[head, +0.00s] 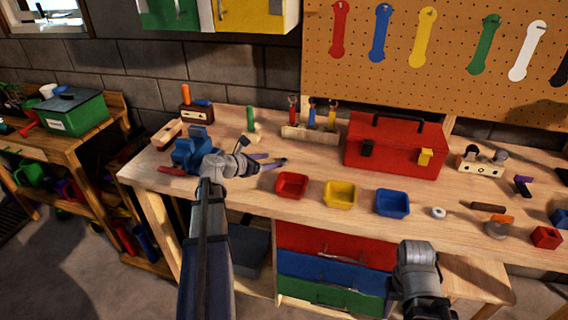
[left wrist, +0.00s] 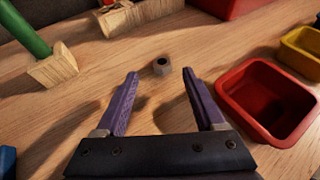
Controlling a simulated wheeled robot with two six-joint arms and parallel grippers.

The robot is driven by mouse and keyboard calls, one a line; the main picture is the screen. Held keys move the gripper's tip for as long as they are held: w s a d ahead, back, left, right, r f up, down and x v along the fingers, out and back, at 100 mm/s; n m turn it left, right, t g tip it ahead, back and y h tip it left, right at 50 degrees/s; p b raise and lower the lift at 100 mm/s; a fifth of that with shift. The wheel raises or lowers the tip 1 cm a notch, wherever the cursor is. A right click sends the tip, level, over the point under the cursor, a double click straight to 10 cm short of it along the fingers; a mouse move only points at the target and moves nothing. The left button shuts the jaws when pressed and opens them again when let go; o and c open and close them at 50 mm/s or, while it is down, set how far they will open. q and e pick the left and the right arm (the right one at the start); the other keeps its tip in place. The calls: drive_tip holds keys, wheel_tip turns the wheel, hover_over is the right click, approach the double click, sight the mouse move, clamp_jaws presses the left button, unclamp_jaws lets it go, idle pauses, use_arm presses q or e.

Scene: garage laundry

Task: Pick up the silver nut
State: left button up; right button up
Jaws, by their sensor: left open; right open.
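The silver nut (left wrist: 162,66) lies on the wooden bench top in the left wrist view, a small grey ring with a dark hole. My left gripper (left wrist: 160,73) is open, its two purple fingers spread with the nut between and just beyond their tips. Nothing is held. In the head view my left gripper (head: 274,160) is over the bench, left of the red bin; I cannot make out the nut there. My right arm shows at the bench's front, but its gripper fingers are out of sight.
A red bin (left wrist: 265,102) stands close to the right finger, with a yellow bin (left wrist: 303,52) beyond. A wooden block with a green rod (left wrist: 50,68) is at left. A tool rack (head: 310,134), red toolbox (head: 395,148) and blue vise (head: 192,150) stand on the bench.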

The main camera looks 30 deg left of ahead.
sight(281, 160)
use_arm(q)
drive_tip(key=shift+b+x, duration=1.15)
drive_tip(key=shift+x, duration=1.45)
drive_tip(key=shift+s+d, duration=0.1)
drive_tip(key=shift+s, duration=0.05)
clamp_jaws()
